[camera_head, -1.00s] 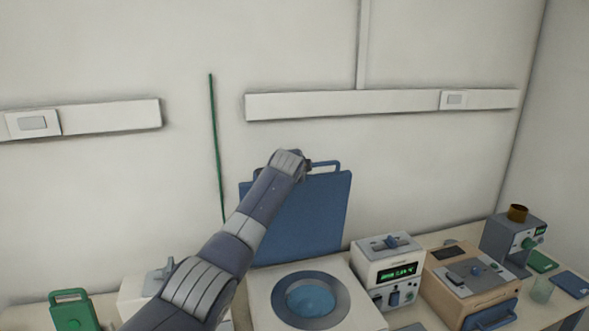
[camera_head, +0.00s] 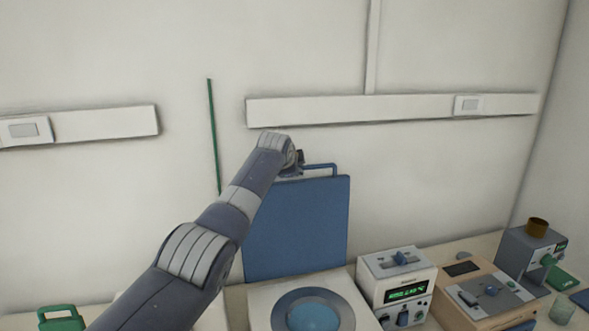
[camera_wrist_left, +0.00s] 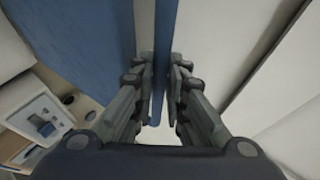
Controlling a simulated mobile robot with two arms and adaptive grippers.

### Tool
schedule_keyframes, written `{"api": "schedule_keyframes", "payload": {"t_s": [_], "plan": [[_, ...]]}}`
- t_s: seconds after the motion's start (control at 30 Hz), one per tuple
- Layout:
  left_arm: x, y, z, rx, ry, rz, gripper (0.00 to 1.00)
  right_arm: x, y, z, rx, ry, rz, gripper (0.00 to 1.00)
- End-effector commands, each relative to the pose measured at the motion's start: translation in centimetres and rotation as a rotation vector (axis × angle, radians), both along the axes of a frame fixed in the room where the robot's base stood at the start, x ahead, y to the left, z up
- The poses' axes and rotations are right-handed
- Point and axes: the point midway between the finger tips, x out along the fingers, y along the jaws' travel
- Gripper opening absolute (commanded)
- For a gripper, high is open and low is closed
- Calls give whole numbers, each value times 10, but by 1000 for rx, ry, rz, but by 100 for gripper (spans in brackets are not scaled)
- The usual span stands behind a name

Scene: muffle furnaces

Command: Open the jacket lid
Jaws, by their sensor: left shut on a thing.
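The jacket lid (camera_head: 297,228) is a flat blue panel standing upright at the back of a white unit (camera_head: 262,300) with a round grey-rimmed opening (camera_head: 314,316). A blue bar handle (camera_head: 322,167) runs along the lid's top edge. My left gripper (camera_head: 299,160) is at the left end of this handle, partly hidden by my arm. In the left wrist view, the gripper (camera_wrist_left: 161,88) has its fingers on both sides of a thin blue part of the lid (camera_wrist_left: 95,40). My right gripper is not in view.
Right of the unit stand a white box with a green display (camera_head: 398,290), a tan box (camera_head: 482,295) and a grey device (camera_head: 528,255). A green handled item (camera_head: 62,318) is at the lower left. A green rod (camera_head: 214,135) shows against the wall.

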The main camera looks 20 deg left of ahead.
Motion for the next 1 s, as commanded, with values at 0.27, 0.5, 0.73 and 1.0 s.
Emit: {"api": "schedule_keyframes", "payload": {"t_s": [0.27, 0.5, 0.73, 1.0], "plan": [[1, -1, 7, -1, -13, -1, 33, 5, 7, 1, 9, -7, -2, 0], [1, -1, 4, 0, -8, -1, 33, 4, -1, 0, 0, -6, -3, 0], [-4, 0, 7, -1, -8, 0, 33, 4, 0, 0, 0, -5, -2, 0], [-18, -2, 15, 0, -8, -1, 33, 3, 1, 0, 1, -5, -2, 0]]}}
